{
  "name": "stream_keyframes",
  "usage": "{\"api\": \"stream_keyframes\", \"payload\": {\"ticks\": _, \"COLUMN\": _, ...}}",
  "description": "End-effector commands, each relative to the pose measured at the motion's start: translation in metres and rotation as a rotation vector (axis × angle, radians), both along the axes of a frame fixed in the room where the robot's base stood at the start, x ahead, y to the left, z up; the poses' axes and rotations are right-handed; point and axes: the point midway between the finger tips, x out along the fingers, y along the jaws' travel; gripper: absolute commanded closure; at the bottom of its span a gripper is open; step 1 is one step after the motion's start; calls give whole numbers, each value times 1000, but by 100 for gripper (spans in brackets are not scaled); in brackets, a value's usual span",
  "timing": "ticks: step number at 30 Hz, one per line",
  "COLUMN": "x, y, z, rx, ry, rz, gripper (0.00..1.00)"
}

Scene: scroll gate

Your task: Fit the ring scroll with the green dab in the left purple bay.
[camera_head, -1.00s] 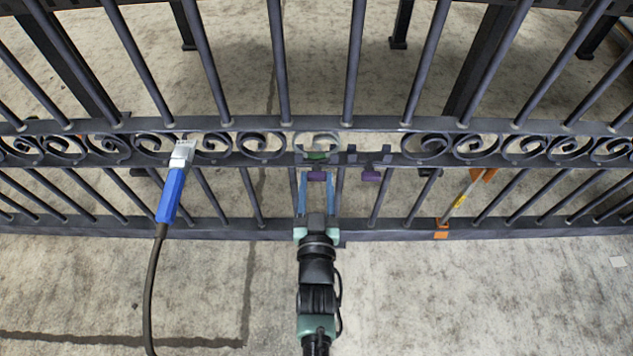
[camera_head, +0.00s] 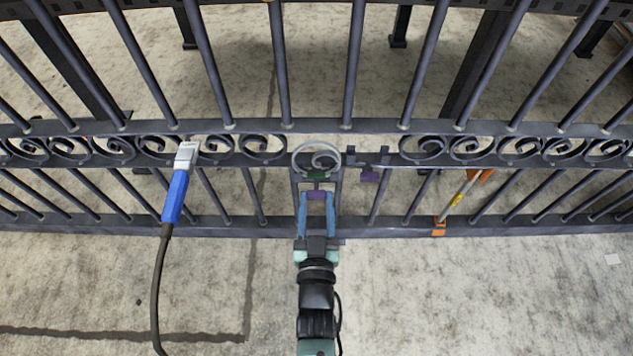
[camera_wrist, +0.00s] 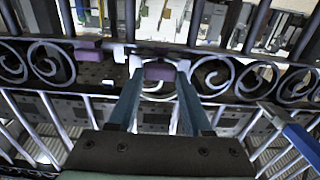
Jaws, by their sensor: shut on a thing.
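A blue-handled tool with a cable (camera_head: 175,195) hangs at the gate left of my gripper. An orange-ended tool (camera_head: 460,195) leans at the right. Dark scrolls (camera_head: 262,147) fill the band on both sides, and bars stand above and below. The concrete in front is open.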

Motion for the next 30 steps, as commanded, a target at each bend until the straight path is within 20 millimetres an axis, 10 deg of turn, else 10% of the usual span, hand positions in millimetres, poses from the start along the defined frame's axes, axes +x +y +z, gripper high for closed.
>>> {"api": "stream_keyframes", "payload": {"ticks": 11, "x": -8, "y": 0, "z": -1, "rx": 0, "ry": 2, "rz": 0, "gripper": 100}}
{"api": "stream_keyframes", "payload": {"ticks": 12, "x": -8, "y": 0, "z": -1, "rx": 0, "ry": 2, "rz": 0, "gripper": 45}}
{"api": "stream_keyframes", "payload": {"ticks": 16, "x": -8, "y": 0, "z": -1, "rx": 0, "ry": 1, "rz": 0, "gripper": 22}}
{"api": "stream_keyframes", "payload": {"ticks": 30, "x": -23, "y": 0, "z": 1, "rx": 0, "ry": 3, "rz": 0, "gripper": 20}}
